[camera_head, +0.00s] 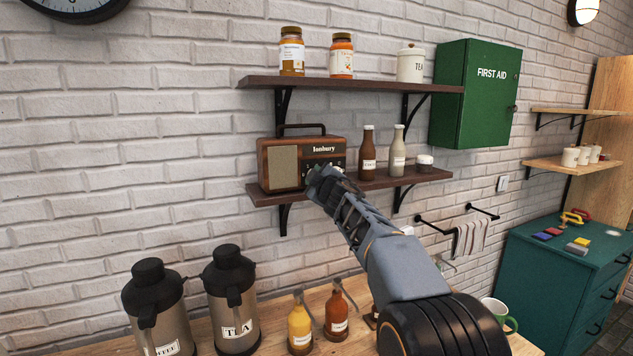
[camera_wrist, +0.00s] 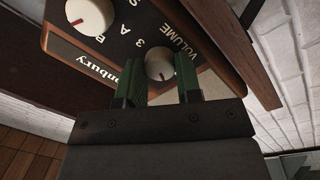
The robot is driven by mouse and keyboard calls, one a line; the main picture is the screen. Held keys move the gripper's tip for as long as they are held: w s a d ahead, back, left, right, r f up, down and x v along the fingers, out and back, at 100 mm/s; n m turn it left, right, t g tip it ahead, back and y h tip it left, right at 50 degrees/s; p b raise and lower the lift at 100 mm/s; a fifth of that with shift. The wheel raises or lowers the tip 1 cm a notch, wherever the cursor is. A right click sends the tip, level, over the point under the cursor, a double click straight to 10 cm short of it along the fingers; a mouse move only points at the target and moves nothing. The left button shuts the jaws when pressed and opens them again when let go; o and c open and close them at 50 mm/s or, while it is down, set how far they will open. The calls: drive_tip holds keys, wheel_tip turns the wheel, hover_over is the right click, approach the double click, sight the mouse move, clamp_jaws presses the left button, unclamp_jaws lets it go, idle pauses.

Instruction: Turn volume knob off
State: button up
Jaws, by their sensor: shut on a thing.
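A brown wooden radio (camera_head: 283,163) with a cream speaker panel and a black front stands on the lower wall shelf. In the wrist view its black front (camera_wrist: 120,42) appears rotated, with the word VOLUME beside a round cream knob. That volume knob (camera_wrist: 159,64) has a small red mark and sits between the green-padded fingers of my gripper (camera_wrist: 162,75). My gripper is shut on the volume knob. In the head view my gripper (camera_head: 322,178) is at the radio's lower right front and hides the knob. A second cream knob (camera_wrist: 90,16) with a red mark is at the wrist view's upper left.
Brown bottle (camera_head: 367,155) and pale bottle (camera_head: 397,152) stand right of the radio on the lower shelf (camera_head: 425,177). The upper shelf (camera_head: 350,86) with jars is above. Flasks (camera_head: 230,300) and sauce bottles (camera_head: 300,325) stand on the counter below.

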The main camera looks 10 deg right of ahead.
drive_tip(key=n+b, duration=0.1)
drive_tip(key=n, duration=0.4)
drive_tip(key=shift+n+y, duration=0.4)
idle(0.3)
drive_tip(key=o, duration=0.9)
drive_tip(key=shift+o, duration=0.2)
drive_tip(key=shift+s, duration=0.1)
drive_tip(key=s+d+f+b, duration=0.1)
drive_tip(key=s+d+b, duration=0.1)
drive_tip(key=s, duration=1.1)
drive_tip(key=shift+s+b, duration=0.25)
drive_tip(key=shift+b, duration=0.25)
drive_tip(key=shift+d, duration=0.1)
